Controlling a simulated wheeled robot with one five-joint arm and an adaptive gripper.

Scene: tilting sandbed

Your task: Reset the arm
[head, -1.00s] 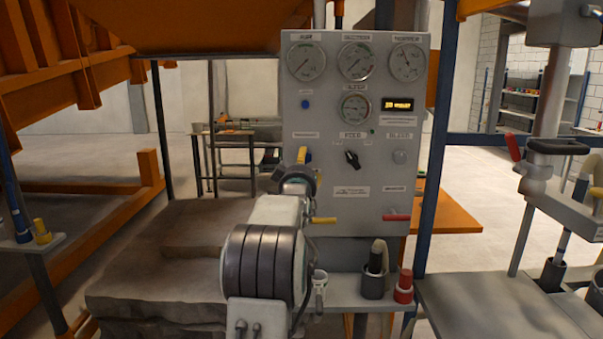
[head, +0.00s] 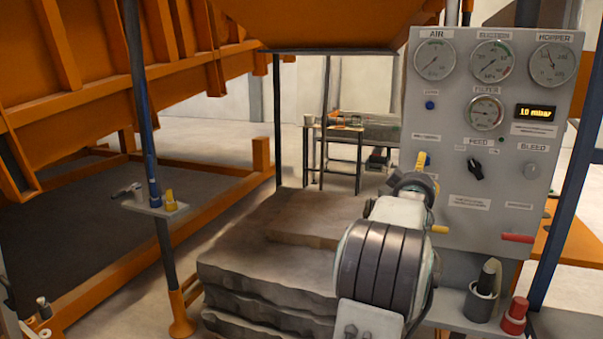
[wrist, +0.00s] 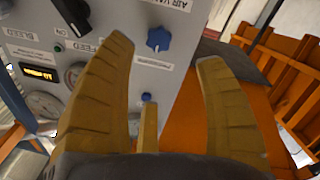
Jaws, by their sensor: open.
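My gripper is open and empty in the wrist view (wrist: 165,90); its two yellow fingers stand wide apart with nothing between them. Beyond the fingers are the grey control panel and an orange surface. The panel looks tilted and upside down in the wrist view. In the head view my arm reaches forward in front of the panel's left side. The fingers there are mostly hidden behind the arm, with only bits of yellow showing. I cannot tell whether they touch the panel.
The grey panel (head: 470,215) carries several gauges, a black feed knob (head: 476,169) and a red handle (head: 517,238). Below it a shelf holds a dark cup (head: 480,304) and a red container (head: 515,316). Stone slabs (head: 285,261) lie left of my arm. An orange frame stands at left.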

